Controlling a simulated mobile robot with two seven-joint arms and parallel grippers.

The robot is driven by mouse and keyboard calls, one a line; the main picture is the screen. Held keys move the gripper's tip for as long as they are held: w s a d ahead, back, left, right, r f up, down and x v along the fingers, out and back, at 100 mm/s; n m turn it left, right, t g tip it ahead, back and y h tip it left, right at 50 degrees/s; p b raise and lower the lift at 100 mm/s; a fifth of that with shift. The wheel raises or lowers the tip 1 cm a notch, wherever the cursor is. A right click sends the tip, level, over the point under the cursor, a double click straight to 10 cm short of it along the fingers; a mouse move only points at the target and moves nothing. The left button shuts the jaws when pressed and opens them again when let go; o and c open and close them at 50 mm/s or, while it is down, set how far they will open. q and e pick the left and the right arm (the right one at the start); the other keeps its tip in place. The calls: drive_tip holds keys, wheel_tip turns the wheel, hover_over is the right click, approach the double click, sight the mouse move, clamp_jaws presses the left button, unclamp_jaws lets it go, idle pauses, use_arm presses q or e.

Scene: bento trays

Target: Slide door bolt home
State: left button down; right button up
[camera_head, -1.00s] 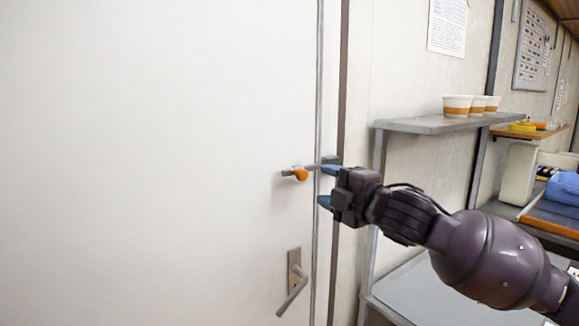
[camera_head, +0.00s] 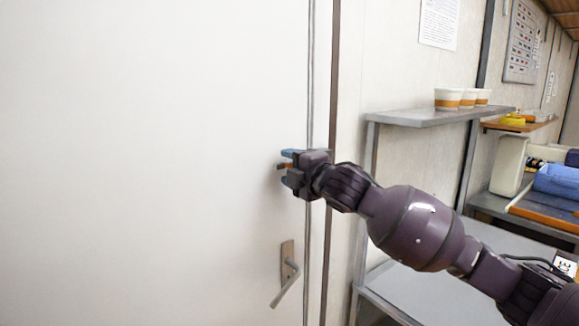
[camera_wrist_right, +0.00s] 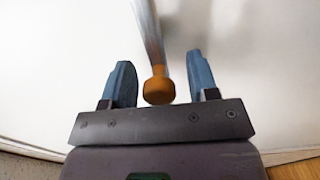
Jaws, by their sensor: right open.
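The door bolt is mounted on the white door (camera_head: 150,160) near its right edge. In the head view only the bolt's grey end (camera_head: 281,166) and a bit of its orange knob show, the rest being hidden by my right gripper (camera_head: 286,167). In the right wrist view the orange knob (camera_wrist_right: 159,88) and the grey rod (camera_wrist_right: 150,35) lie between the two blue fingers of my right gripper (camera_wrist_right: 162,85). The fingers are open, with a gap on each side of the knob. My left gripper is not in view.
A door handle (camera_head: 286,275) sits below the bolt. The door frame (camera_head: 331,240) runs upright to the right of it. A grey shelf (camera_head: 430,117) with white and orange cups (camera_head: 448,98) stands further right. The door face on the left is clear.

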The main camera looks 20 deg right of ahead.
drive_tip(key=shift+w+a, duration=0.1)
drive_tip(key=shift+w, duration=0.2)
drive_tip(key=shift+c, duration=0.3)
clamp_jaws()
drive_tip(key=d, duration=0.2)
drive_tip(key=w+d+p, duration=0.1)
drive_tip(key=shift+w+d+p, duration=0.15)
drive_tip(key=shift+d+p, duration=0.15)
drive_tip(key=shift+d, duration=0.1)
drive_tip(key=shift+o, duration=0.3)
unclamp_jaws()
